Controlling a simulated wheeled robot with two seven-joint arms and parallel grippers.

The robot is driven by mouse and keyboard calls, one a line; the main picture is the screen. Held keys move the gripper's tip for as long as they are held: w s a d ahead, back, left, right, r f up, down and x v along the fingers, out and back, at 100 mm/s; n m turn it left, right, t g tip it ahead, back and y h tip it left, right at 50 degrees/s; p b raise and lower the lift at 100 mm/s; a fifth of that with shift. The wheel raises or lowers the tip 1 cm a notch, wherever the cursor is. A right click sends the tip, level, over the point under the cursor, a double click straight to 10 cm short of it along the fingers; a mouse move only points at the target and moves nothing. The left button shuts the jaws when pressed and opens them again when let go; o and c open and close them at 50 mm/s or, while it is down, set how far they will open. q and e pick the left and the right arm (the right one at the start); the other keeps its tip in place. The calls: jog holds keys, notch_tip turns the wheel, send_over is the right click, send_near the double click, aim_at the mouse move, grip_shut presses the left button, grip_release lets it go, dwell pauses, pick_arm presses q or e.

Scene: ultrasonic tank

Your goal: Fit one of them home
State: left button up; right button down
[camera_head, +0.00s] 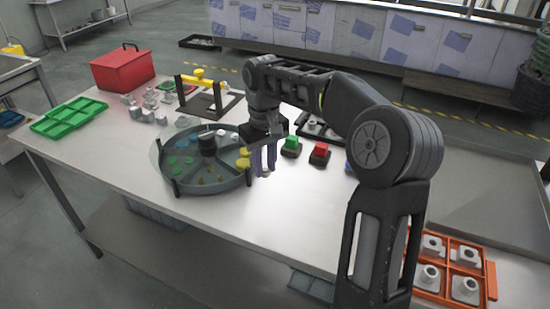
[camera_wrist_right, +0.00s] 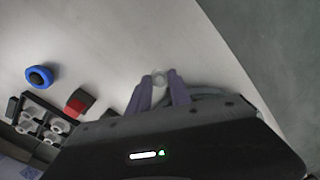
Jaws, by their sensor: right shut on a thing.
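My right gripper (camera_head: 264,160) hangs over the table just right of the round sorting dish. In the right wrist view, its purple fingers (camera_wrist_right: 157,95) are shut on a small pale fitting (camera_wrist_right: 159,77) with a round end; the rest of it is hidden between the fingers. Similar pale grey fittings with round holes sit in an orange tray (camera_head: 492,281) at the lower right. A black rack (camera_head: 308,127), partly hidden behind my arm, holds pale parts; it also shows in the right wrist view (camera_wrist_right: 38,107) with several pale rings. My left gripper is out of view.
A green button (camera_head: 291,144), a red button (camera_head: 319,151) and a blue round thing (camera_wrist_right: 39,77) stand near the rack. The divided dish (camera_head: 222,187) holds small coloured pieces. A green tray (camera_head: 68,117), red box (camera_head: 122,70) and grey parts occupy the left. The front table is bare.

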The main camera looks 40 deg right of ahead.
jog(key=w+a+f, duration=0.1)
jog(key=a+f, duration=0.1)
jog(key=a, duration=0.7)
jog(key=w+a+f+n, duration=0.1)
jog(key=a+f, duration=0.1)
jog(key=a, duration=0.8)
jog(key=shift+w+f, duration=0.2)
jog(key=shift+f, duration=0.2)
